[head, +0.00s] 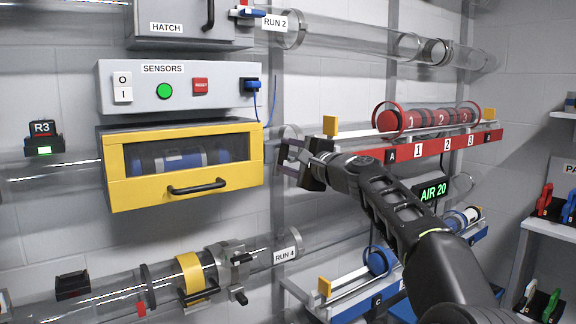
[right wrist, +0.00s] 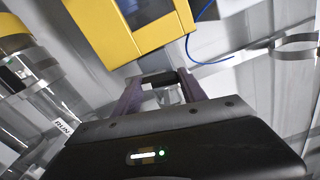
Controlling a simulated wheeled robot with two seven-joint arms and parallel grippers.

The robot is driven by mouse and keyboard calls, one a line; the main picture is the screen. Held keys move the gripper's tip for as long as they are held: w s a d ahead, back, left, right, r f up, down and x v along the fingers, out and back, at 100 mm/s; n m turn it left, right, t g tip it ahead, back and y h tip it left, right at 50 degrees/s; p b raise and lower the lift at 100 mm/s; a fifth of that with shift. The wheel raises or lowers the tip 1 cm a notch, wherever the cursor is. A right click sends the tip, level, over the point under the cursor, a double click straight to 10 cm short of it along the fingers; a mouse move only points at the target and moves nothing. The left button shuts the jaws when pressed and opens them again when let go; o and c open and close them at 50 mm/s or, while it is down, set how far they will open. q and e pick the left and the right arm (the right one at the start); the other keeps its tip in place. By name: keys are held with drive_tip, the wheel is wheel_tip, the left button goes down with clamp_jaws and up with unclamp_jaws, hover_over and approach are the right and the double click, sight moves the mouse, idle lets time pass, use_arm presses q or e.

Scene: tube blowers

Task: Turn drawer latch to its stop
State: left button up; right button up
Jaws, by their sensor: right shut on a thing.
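The yellow drawer (head: 183,163) hangs under the sensor box, shut, with a clear window showing a blue and grey capsule and a black bar handle (head: 197,187) on its front. My right gripper (head: 284,156) is just right of the drawer's right side. In the right wrist view the two fingers (right wrist: 163,92) are shut on a dark bar-shaped piece, the drawer latch (right wrist: 160,78), beside the drawer's yellow edge (right wrist: 125,50). In the head view the latch is mostly hidden by the fingers, so its turn angle cannot be told. My left gripper is out of view.
The sensor box (head: 180,88) sits directly above the drawer, with a blue cable at its right. A red numbered rack (head: 437,147) with red capsules stands close right of my gripper. Clear tubes run above and below; a lower blue rack (head: 350,292) holds a blue capsule.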

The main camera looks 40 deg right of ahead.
drive_tip(key=shift+f+n+b, duration=0.1)
drive_tip(key=shift+n+b, duration=0.5)
drive_tip(key=shift+n, duration=0.6)
drive_tip(key=o, duration=1.4)
drive_tip(key=shift+c, duration=0.2)
drive_tip(key=shift+s, duration=0.55)
drive_tip(key=s+b, duration=0.2)
drive_tip(key=s, duration=0.4)
drive_tip(key=shift+s+a, duration=0.15)
drive_tip(key=shift+s, duration=0.2)
